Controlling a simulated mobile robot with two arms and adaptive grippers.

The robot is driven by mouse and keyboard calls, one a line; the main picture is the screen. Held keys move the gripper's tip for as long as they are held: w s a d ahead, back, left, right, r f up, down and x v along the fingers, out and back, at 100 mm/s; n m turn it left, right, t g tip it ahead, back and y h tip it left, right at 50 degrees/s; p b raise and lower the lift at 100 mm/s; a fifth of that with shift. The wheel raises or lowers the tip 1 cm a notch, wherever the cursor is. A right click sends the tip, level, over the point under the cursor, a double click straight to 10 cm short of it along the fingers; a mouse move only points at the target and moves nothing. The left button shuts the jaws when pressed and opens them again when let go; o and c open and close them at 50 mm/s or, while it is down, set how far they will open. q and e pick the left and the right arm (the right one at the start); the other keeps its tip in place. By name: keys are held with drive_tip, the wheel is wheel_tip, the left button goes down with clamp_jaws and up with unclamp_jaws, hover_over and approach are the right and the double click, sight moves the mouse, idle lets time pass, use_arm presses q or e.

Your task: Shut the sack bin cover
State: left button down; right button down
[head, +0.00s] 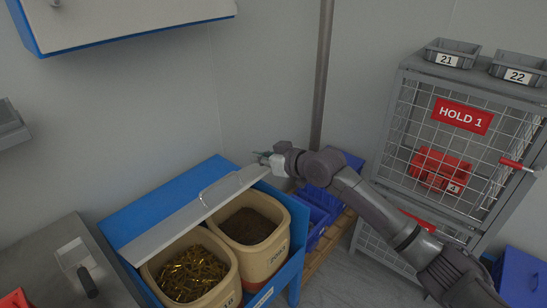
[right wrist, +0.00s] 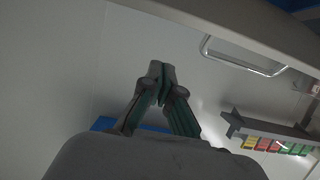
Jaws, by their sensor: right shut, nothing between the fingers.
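The sack bin cover (head: 180,222) is a light grey panel with a bar handle (head: 214,188). It stands open at the back of a blue bin stand (head: 125,222), leaving the sack bins uncovered. The front-left tan bin (head: 228,290) holds gold-coloured shavings, and the other tan bin (head: 277,254) holds dark brown material. My right gripper (head: 263,157) is just beyond the cover's right end, apart from the handle. In the right wrist view its fingers (right wrist: 162,75) are together and empty, and a bar handle (right wrist: 250,55) shows to their right. My left gripper is out of view.
A wire cage (head: 450,150) marked HOLD 1 stands right, with grey trays (head: 452,53) on top. Blue crates (head: 318,203) sit below my right arm. A grey bench (head: 60,262) is at left, and a blue-edged white cabinet (head: 125,22) hangs above. A vertical pole (head: 322,75) rises behind.

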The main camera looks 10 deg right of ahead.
sight(265, 171)
drive_tip(key=f, duration=0.1)
drive_tip(key=s+f, duration=0.1)
drive_tip(key=shift+s+d+f+p, duration=0.1)
drive_tip(key=shift+d+f+p, duration=0.2)
drive_tip(key=shift+p, duration=0.1)
drive_tip(key=shift+s+d+f, duration=0.25)
drive_tip(key=shift+d+f, duration=0.05)
drive_tip(key=shift+a, duration=0.15)
drive_tip(key=shift+f, duration=0.2)
